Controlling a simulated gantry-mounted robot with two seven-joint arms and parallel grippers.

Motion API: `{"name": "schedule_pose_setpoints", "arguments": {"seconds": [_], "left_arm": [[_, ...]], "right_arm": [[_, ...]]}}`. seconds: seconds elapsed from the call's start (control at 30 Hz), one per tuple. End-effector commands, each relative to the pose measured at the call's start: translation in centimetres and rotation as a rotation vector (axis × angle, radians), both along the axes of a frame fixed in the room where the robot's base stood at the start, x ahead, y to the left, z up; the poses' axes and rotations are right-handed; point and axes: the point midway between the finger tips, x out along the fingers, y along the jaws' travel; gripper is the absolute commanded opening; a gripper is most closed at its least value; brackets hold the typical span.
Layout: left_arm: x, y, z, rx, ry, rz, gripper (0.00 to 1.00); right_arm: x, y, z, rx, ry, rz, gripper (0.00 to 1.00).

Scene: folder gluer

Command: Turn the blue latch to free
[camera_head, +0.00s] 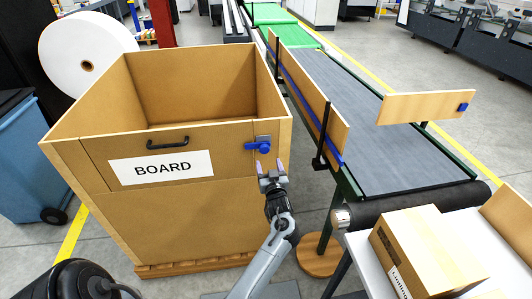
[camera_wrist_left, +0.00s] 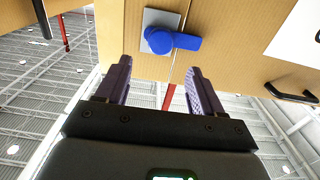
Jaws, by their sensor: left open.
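The blue latch (camera_head: 260,147) is on a grey plate at the upper right of the front of a large brown box labelled BOARD. Its handle lies roughly level across the seam between the front panel and the corner post. The latch also shows in the left wrist view (camera_wrist_left: 172,41), at the top centre beyond the fingers. My left gripper (camera_head: 271,167) is open and empty, just below and in front of the latch, with its purple fingers pointing at it. The fingers look apart from the latch. My right gripper is not in view.
The BOARD box (camera_head: 200,225) stands on a wooden pallet and has a black handle (camera_head: 168,143) on its front panel. A conveyor (camera_head: 370,120) with wooden side boards runs close to its right. A carton (camera_head: 425,255) sits at the lower right. A blue bin (camera_head: 28,160) is at the left.

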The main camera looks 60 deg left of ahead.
Motion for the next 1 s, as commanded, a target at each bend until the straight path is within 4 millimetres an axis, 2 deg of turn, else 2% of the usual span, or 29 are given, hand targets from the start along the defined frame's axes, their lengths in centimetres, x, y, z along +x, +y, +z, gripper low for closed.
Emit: {"name": "schedule_pose_setpoints", "arguments": {"seconds": [0.3, 0.5, 0.7, 1.0], "left_arm": [[2.1, 4.8, 0.1, 0.002, 0.001, 0.000, 0.67], [3.0, 7.0, 0.0, 0.000, 0.003, -0.001, 0.67], [3.4, 8.0, 0.0, -0.001, 0.001, -0.001, 0.67], [3.4, 8.1, 0.0, -0.001, 0.001, -0.001, 0.67]], "right_arm": [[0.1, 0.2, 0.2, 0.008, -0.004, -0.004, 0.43], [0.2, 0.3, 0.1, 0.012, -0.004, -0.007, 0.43], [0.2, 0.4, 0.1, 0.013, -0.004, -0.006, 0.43], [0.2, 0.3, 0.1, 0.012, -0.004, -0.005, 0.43]]}}
